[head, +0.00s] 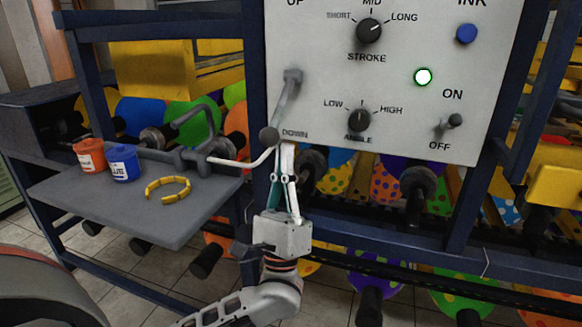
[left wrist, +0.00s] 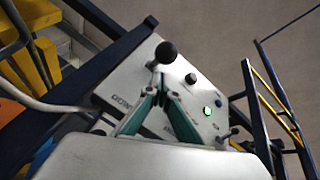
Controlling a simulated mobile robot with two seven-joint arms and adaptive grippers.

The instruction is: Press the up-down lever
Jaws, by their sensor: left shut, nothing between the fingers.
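The up-down lever (head: 286,95) is on the white control panel (head: 400,110), its arm slanting down from its pivot toward the DOWN label. Its dark ball knob (head: 268,136) is at the lower end; a dark ball also shows in the left wrist view (left wrist: 167,52), just beyond the fingertips. My left gripper (head: 287,146) points up, shut and empty, with its tips by the DOWN label, just right of and slightly below the knob. In the left wrist view the fingertips (left wrist: 160,78) meet. I cannot tell whether they touch the lever. My right gripper is not in view.
The panel also has a stroke dial (head: 369,31), an angle dial (head: 358,119), a blue ink button (head: 467,33), a lit green light (head: 423,77) and an on-off switch (head: 447,124). A grey shelf (head: 100,205) holds orange and blue pots and a yellow ring. Blue frame bars surround the panel.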

